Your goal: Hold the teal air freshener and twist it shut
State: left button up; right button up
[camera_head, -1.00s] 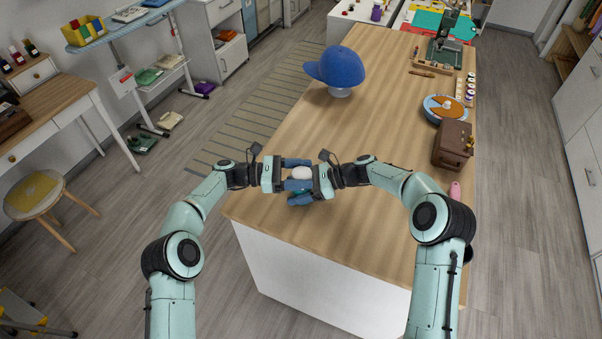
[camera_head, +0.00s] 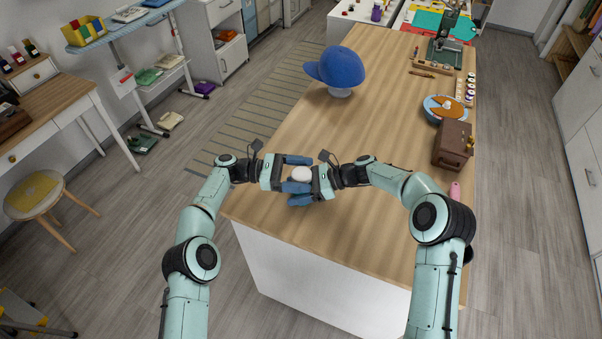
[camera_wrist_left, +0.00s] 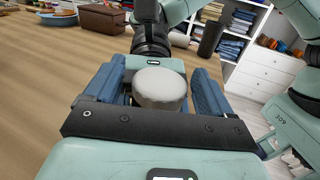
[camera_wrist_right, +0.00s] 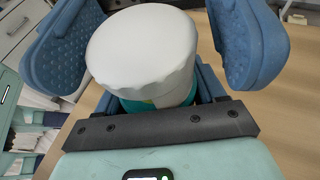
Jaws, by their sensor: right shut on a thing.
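The air freshener has a round white top (camera_head: 301,174), which shows between my two grippers above the near end of the wooden table. In the right wrist view its white top (camera_wrist_right: 145,50) hides most of the teal body (camera_wrist_right: 138,106). My right gripper (camera_head: 312,183) is shut on the teal body, its fingers mostly hidden under the top. My left gripper (camera_head: 296,174) is open, with one blue finger on each side of the white top. In the left wrist view gaps show between those fingers and the white top (camera_wrist_left: 160,88).
The wooden table (camera_head: 375,140) is clear around the grippers. A blue cap (camera_head: 338,67) on a stand is farther back. A brown box (camera_head: 452,145), a blue round dish (camera_head: 432,108) and a pink object (camera_head: 455,190) lie along the right edge.

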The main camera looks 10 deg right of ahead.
pick_arm(q)
notch_tip(320, 180, up, 10)
jog(key=shift+r, duration=0.1)
dwell(0.4)
jog(key=a+r+h, duration=0.1)
jog(key=h, duration=0.1)
jog(key=n+t+y, duration=0.5)
jog(key=n+t, duration=0.6)
jog(key=t, duration=0.5)
send_near(297, 174)
jog(key=x, duration=0.8)
jog(key=shift+d+f, duration=0.4)
jog(key=shift+d, duration=0.1)
